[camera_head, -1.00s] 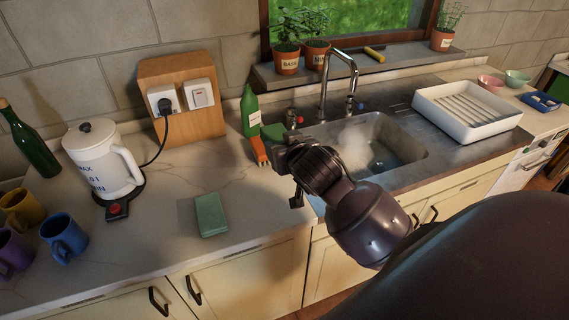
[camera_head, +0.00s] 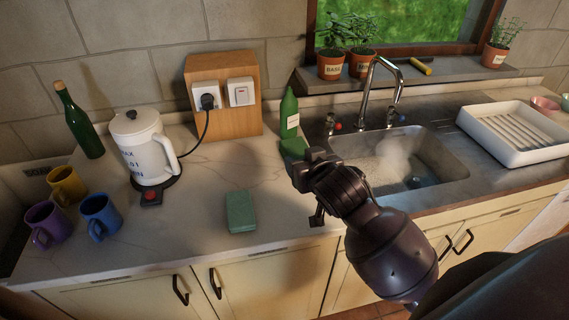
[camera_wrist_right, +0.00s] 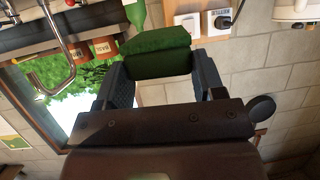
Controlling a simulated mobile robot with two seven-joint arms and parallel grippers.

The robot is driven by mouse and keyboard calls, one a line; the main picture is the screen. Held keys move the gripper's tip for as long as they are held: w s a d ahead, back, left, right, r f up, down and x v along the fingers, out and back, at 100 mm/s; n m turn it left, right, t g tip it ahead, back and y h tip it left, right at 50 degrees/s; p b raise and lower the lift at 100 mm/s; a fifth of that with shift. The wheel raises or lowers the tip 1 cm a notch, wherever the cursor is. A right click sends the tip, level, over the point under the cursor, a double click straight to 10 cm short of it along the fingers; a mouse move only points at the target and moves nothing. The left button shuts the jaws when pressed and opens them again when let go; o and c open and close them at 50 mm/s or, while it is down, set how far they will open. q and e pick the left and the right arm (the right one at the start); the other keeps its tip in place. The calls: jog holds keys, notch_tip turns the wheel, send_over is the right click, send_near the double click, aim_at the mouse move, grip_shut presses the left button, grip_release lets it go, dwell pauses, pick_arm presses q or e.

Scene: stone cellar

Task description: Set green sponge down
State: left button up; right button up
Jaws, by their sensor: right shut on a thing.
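My right gripper (camera_head: 301,163) is shut on the green sponge (camera_head: 293,147), near the green bottle and the left edge of the sink. Most of the sponge is hidden behind the gripper in the head view. In the right wrist view the dark green sponge (camera_wrist_right: 155,55) sits between the two fingers of my right gripper (camera_wrist_right: 160,78). From these views I cannot tell whether the sponge touches the counter. My left gripper is not in view.
A pale green block (camera_head: 240,211) lies on the counter (camera_head: 210,240), with clear room around it. A kettle (camera_head: 146,150), several mugs (camera_head: 101,216) and a dark bottle (camera_head: 80,122) stand left. A green bottle (camera_head: 289,112) stands behind the gripper. The sink (camera_head: 425,165) lies right.

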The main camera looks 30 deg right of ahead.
notch_tip(320, 180, up, 3)
jog(key=m+h, duration=0.1)
send_over(315, 211)
jog(key=shift+r+p, duration=0.1)
jog(key=shift+p, duration=0.2)
notch_tip(315, 211, down, 20)
jog(key=shift+r+b, duration=0.15)
jog(key=shift+b, duration=0.25)
jog(key=o, duration=0.9)
jog(key=shift+f, duration=0.2)
